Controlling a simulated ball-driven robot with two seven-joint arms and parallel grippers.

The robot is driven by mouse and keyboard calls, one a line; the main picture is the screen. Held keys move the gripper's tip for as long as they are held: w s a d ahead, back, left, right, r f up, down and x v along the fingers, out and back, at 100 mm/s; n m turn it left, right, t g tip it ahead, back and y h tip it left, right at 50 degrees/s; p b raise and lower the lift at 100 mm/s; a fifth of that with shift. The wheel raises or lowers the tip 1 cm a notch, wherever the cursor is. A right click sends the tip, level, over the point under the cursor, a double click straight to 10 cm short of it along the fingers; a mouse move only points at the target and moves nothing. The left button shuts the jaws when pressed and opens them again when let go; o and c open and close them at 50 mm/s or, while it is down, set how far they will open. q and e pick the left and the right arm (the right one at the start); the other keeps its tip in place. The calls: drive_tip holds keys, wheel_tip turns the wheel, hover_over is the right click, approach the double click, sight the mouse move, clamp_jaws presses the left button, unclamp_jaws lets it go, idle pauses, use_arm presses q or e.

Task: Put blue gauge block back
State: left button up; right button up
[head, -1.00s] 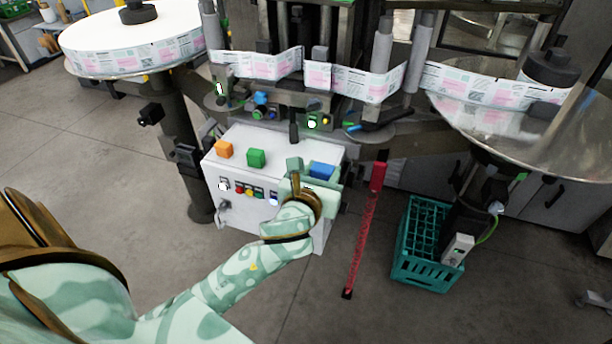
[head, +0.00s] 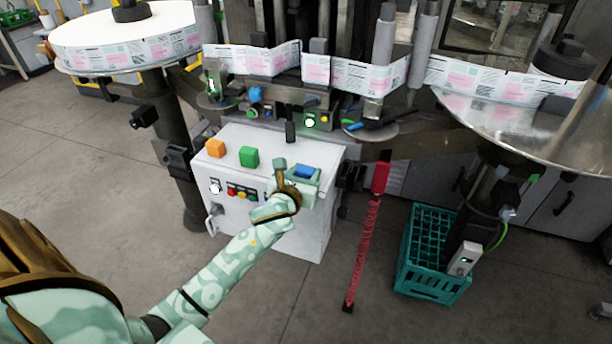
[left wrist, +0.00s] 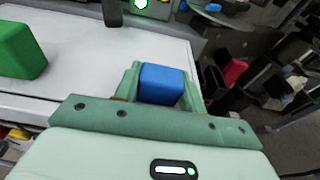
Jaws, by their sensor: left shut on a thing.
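The blue gauge block (head: 308,171) is between the fingers of my left gripper (head: 296,172), over the right part of the white cabinet top (head: 270,143). In the left wrist view the blue block (left wrist: 162,84) sits between the two pale green fingers, which are shut on it. Whether the block touches the cabinet top is hard to tell. A green block (head: 249,157) and an orange block (head: 215,148) stand on the cabinet top to the left. The green block also shows in the left wrist view (left wrist: 18,50). My right gripper is not in view.
A black post (head: 291,132) rises behind the blocks. Buttons (head: 242,194) line the cabinet's front. Label reels flank the machine. The cabinet top between the green block and my gripper is clear.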

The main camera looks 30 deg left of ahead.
use_arm(q)
drive_tip(key=shift+s+r, duration=0.1)
drive_tip(key=shift+r, duration=0.05)
drive_tip(key=o, duration=1.1)
drive_tip(key=shift+f, duration=0.2)
drive_tip(key=shift+c, duration=0.2)
drive_tip(key=shift+r, duration=0.1)
